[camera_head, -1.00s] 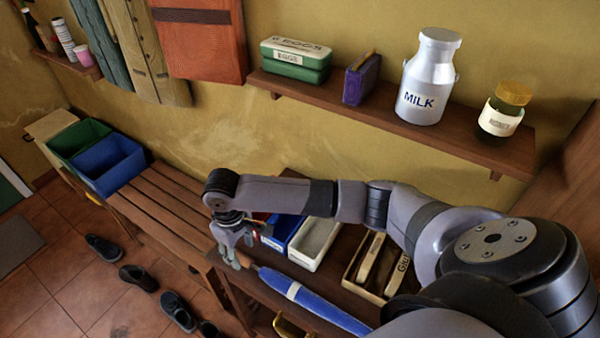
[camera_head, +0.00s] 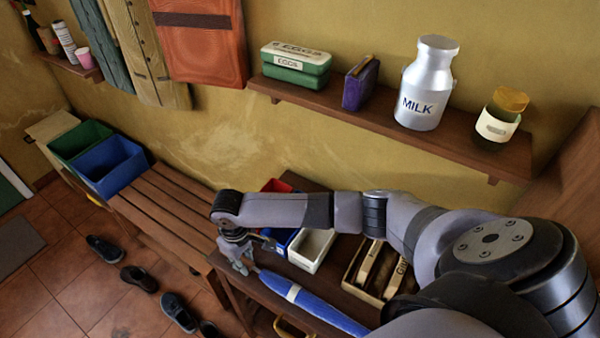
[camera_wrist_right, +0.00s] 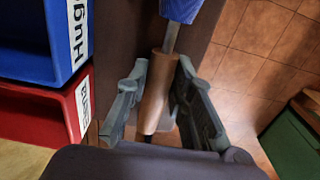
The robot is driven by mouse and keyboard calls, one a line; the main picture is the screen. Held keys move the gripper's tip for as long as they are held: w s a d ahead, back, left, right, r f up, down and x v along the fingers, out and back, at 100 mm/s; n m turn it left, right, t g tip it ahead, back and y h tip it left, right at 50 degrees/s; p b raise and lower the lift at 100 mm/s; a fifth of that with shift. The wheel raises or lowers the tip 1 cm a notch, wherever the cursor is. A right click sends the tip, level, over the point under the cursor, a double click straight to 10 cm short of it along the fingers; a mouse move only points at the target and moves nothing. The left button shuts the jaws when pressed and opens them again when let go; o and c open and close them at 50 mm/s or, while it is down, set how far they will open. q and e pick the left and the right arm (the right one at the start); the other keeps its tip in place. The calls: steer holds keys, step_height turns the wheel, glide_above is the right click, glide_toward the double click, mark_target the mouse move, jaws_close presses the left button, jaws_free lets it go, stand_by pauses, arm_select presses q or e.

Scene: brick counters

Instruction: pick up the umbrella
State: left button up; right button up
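The umbrella (camera_head: 310,299) lies on the dark bench top, with a closed blue canopy, a pale band and a wooden handle pointing toward my right gripper (camera_head: 246,266). In the right wrist view, the blue canopy (camera_wrist_right: 183,10), a short metal shaft and the brown handle (camera_wrist_right: 155,90) show. My right gripper (camera_wrist_right: 162,66) has one finger on each side of the handle, with the fingertips close to it. Narrow gaps seem to remain, so the fingers look open around the handle rather than clamped. My left gripper is not in view.
Red (camera_wrist_right: 40,125) and blue (camera_wrist_right: 35,55) labelled bins stand beside the handle. A white bin (camera_head: 311,250) and a wooden box (camera_head: 357,291) stand behind the umbrella. A shelf (camera_head: 440,145) with a milk can (camera_head: 427,85) runs above. Shoes (camera_head: 178,312) lie on the tiled floor.

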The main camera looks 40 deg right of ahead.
jaws_close()
steer(key=shift+r, duration=0.15)
